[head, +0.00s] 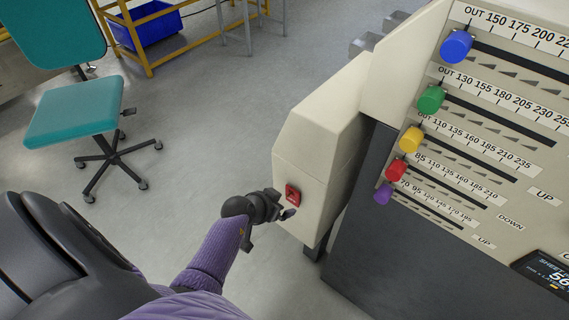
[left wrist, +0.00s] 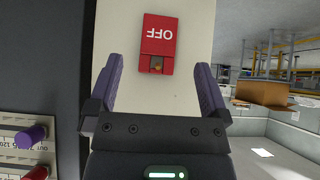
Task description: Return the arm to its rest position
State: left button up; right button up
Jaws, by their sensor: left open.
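My left arm reaches in from the lower left in the head view, clad in purple. My left gripper (head: 284,212) is close to the red switch (head: 292,195) on the cream end housing (head: 318,150) of the machine. In the left wrist view the two purple fingers (left wrist: 158,88) are spread apart with nothing between them. The red switch (left wrist: 158,45), marked OFF and seen upside down, lies beyond the fingertips on the cream panel. I cannot tell from these views whether a finger touches the panel. My right gripper is not in view.
The machine front (head: 480,130) at right carries coloured slider knobs, blue (head: 456,46) at the top and purple (head: 383,193) at the bottom. A teal chair (head: 75,112) stands at left. A yellow frame with a blue bin (head: 152,24) is behind. Open grey floor lies between.

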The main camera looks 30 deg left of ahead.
pick_arm(q)
jog(key=s+d+f+m+t+h+p, duration=0.1)
jog(key=s+d+f+h+p, duration=0.15)
jog(key=s+d, duration=0.45)
jog(key=s+f+g+y, duration=0.1)
jog(key=s+f+g, duration=0.3)
jog(key=s, duration=1)
jog(key=s+f+g+y, duration=0.2)
jog(key=s+f+g, duration=0.3)
jog(key=s, duration=0.9)
notch_tip(320, 180, down, 3)
jog(key=shift+s+a+f+m+b, duration=0.1)
jog(key=shift+s+a+m+b, duration=0.1)
jog(key=shift+s+m+b, duration=0.2)
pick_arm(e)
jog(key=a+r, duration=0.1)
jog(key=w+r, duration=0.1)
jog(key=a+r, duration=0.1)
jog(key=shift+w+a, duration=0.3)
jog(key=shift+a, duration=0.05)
pick_arm(q)
jog(key=shift+w, duration=0.2)
